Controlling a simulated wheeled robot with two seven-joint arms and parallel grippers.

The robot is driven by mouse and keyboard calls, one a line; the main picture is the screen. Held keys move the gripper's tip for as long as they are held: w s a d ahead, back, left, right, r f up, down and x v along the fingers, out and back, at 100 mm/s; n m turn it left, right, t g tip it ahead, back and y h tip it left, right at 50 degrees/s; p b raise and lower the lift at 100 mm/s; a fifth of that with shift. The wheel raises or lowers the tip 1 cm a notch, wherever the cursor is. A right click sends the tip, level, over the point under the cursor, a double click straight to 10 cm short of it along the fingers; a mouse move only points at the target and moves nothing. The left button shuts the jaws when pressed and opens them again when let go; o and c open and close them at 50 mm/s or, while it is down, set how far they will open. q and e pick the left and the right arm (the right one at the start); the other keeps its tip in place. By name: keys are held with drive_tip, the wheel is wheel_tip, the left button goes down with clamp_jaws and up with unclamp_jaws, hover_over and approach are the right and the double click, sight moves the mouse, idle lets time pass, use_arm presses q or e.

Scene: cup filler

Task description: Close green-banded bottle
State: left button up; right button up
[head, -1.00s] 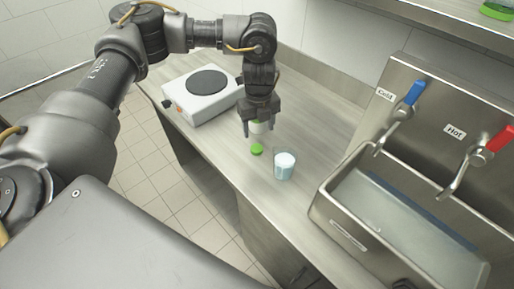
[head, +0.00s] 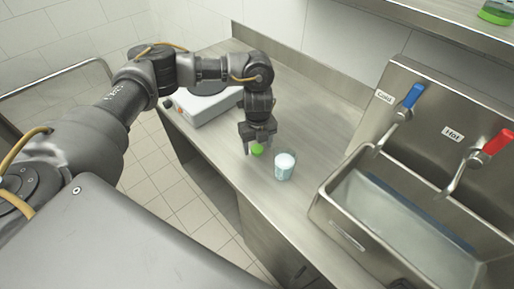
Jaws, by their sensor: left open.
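A small green cap (head: 257,150) lies on the steel counter. My left gripper (head: 257,148) points down over it and is open, with its fingers on either side of the cap in the picture. I cannot tell whether they touch it. The green-banded bottle does not show now; my left gripper and forearm cover the place where it stood. My right gripper is not in view.
A glass (head: 284,168) with pale blue contents stands just right of the left gripper. A white hot plate (head: 207,106) is behind the arm. A sink (head: 345,205) with cold and hot taps is at the right. A green-based container (head: 496,13) is on the shelf.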

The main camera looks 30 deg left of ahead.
use_arm(q)
drive_tip(key=shift+f, duration=0.65)
drive_tip(key=shift+c, duration=0.2)
drive_tip(key=c, duration=1)
drive_tip(key=shift+r, duration=0.15)
drive_tip(key=shift+r, duration=0.5)
wheel_tip(320, 180, up, 2)
drive_tip(key=shift+s+r+b, duration=0.1)
drive_tip(key=shift+r+b, duration=0.1)
drive_tip(key=shift+b, duration=0.2)
drive_tip(key=s+d+r+b, duration=0.1)
drive_tip(key=s+r+b, duration=0.1)
drive_tip(key=s+r, duration=0.7)
drive_tip(key=s, duration=0.4)
drive_tip(key=shift+s+d+r, duration=0.2)
drive_tip(key=shift+s+d, duration=0.15)
